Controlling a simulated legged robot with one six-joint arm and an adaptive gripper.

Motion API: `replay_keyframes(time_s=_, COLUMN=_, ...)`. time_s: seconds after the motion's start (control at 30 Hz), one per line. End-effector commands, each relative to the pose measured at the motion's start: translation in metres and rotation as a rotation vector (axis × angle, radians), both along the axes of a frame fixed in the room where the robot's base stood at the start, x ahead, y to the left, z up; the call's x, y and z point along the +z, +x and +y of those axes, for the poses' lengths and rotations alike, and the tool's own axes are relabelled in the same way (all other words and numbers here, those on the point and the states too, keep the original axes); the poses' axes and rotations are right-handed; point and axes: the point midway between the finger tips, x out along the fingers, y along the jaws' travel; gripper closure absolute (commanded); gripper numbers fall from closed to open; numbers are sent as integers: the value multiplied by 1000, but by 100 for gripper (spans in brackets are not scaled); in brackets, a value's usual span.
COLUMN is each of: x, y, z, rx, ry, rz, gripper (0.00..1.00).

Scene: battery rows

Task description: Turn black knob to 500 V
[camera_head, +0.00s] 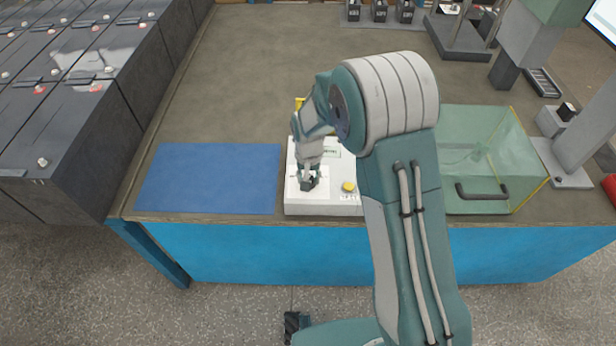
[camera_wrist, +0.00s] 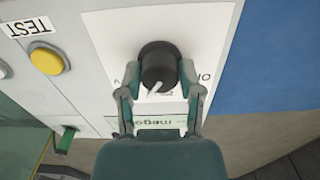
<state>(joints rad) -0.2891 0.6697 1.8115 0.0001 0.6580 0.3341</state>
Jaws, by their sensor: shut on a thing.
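The black knob (camera_wrist: 158,62) sits on the white face of the tester and carries a pale pointer line. In the wrist view the line points down and slightly left; the scale marks near it are mostly hidden. My gripper (camera_wrist: 158,82) is shut on the knob, with one finger at each side. In the head view my gripper (camera_head: 309,178) reaches down onto the white tester (camera_head: 325,207), and the knob (camera_head: 308,184) is partly covered by the fingers. The 500 V mark cannot be read.
A yellow button (camera_wrist: 45,61) by a TEST label is beside the knob; it also shows in the head view (camera_head: 348,187). A blue mat (camera_head: 210,180) lies left of the tester. A clear green box (camera_head: 485,170) stands right. Battery rows (camera_head: 70,150) are far left.

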Motion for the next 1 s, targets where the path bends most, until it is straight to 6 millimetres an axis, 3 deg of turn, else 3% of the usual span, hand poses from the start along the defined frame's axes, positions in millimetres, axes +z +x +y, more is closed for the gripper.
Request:
replay_keyframes(time_s=0.5, x=2, y=-1, z=2, rx=-372, ry=0, rz=1, gripper=100)
replay_keyframes(time_s=1.0, x=2, y=-1, z=3, rx=-462, ry=1, rz=1, gripper=100)
